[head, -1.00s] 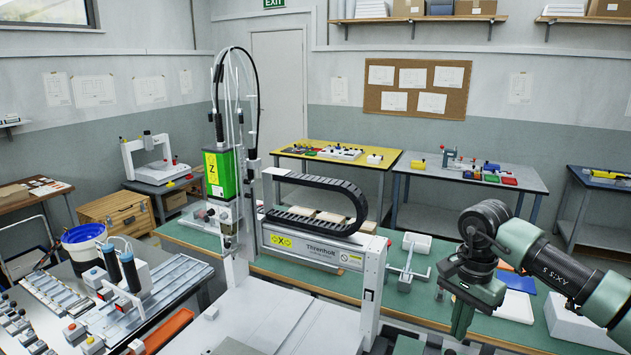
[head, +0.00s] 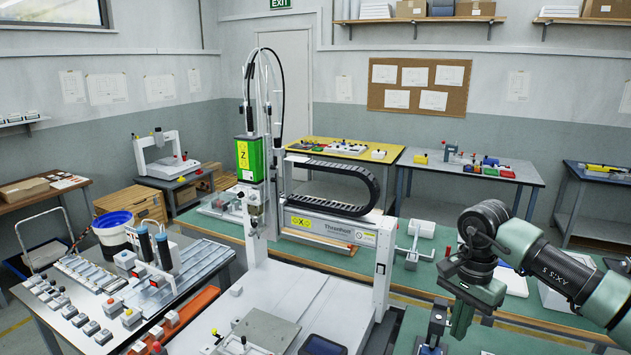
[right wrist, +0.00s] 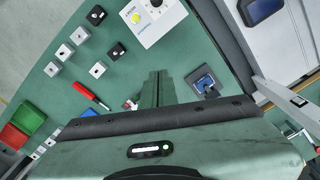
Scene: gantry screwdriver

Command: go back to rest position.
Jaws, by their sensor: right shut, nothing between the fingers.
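My right arm comes in from the right in the head view, with its green gripper (head: 462,318) pointing down over the green bench (head: 408,302). In the right wrist view the gripper's green fingers (right wrist: 157,90) are together with nothing between them. A small blue-topped device (right wrist: 205,85) is beside the fingers in that view. My left gripper is in neither view. The gantry (head: 335,228), with its green and black Z unit (head: 250,160) and black cable chain (head: 340,178), stands on the bench left of my right arm.
In the right wrist view, small blocks, a red-handled tool (right wrist: 93,95), a control box (right wrist: 150,18), and green (right wrist: 28,117) and red bins lie around. Tables stand behind.

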